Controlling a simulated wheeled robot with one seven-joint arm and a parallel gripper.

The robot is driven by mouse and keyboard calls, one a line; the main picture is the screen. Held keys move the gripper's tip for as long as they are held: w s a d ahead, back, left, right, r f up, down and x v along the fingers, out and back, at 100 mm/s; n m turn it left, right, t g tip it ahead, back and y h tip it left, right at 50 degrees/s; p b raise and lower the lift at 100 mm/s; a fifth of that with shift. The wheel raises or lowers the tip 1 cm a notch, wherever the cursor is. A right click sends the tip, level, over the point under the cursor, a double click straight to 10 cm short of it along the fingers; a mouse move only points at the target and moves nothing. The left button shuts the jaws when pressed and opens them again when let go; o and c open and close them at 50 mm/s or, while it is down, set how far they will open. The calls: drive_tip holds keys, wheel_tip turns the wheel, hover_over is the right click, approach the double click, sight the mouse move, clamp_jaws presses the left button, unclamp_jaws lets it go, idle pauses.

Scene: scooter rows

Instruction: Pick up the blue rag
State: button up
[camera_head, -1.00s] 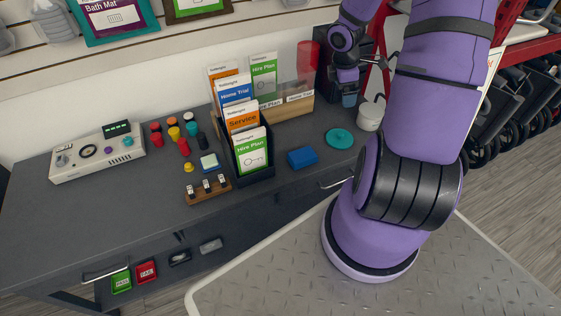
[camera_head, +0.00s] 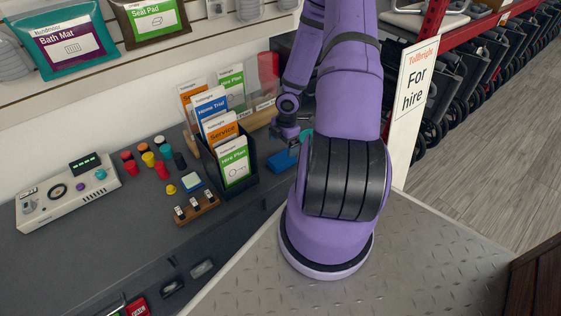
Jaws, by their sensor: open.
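The blue rag (camera_head: 283,161) looks like a small folded block lying flat on the dark grey counter. It is right of the leaflet holder, and my arm hides its right end. My gripper (camera_head: 290,136) is just above and behind the rag in the picture, with its jaws open. It looks empty, and I see no contact with the rag. The fingertips are small and partly lost against the teal disc and the arm.
The black leaflet holder (camera_head: 240,183) stands close left of the rag. A teal disc (camera_head: 306,133) shows behind my gripper. A wooden switch block (camera_head: 196,208), several coloured knobs and a control box (camera_head: 68,194) lie further left. A "For hire" sign (camera_head: 413,80) stands right.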

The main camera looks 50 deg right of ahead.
sight(282, 158)
drive_tip(key=shift+f, duration=0.95)
drive_tip(key=shift+a+f, duration=0.15)
drive_tip(key=shift+a+f, duration=0.2)
drive_tip(key=shift+f, duration=2.25)
drive_tip(key=c, duration=1)
